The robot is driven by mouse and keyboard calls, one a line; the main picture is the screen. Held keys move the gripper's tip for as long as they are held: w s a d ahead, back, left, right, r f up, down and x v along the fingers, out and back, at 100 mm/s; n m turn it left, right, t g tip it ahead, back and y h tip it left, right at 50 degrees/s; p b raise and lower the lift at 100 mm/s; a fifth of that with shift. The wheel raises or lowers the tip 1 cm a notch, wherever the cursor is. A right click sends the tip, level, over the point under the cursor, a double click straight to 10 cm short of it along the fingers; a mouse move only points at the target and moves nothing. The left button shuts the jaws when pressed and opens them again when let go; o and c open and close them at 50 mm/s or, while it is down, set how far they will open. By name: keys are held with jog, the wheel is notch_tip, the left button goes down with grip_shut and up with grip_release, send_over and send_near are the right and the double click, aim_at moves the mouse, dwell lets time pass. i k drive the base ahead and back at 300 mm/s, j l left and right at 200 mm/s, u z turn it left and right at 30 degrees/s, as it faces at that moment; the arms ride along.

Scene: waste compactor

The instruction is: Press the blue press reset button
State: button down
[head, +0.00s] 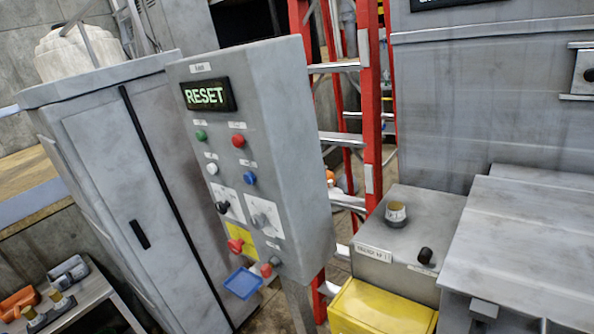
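The blue button (249,178) is a small round cap on the front of a grey control panel box (290,130), right of centre on its face. A red button (238,141) sits above it, a green button (201,135) above left, and a white button (212,169) to its left. A display (208,95) at the top of the panel reads RESET in lit letters. The small labels by the buttons are too small to read. My gripper is not in view.
Below the buttons are two rotary switches, a red knob on a yellow plate (240,243) and a blue square frame (243,283). A grey cabinet (125,150) stands left, a red ladder (369,100) behind. Right are a grey box (410,235) and a yellow case (380,308).

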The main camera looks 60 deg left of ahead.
aim_at(249, 177)
jog(key=k+j+u, duration=0.15)
jog(key=u, duration=1.45)
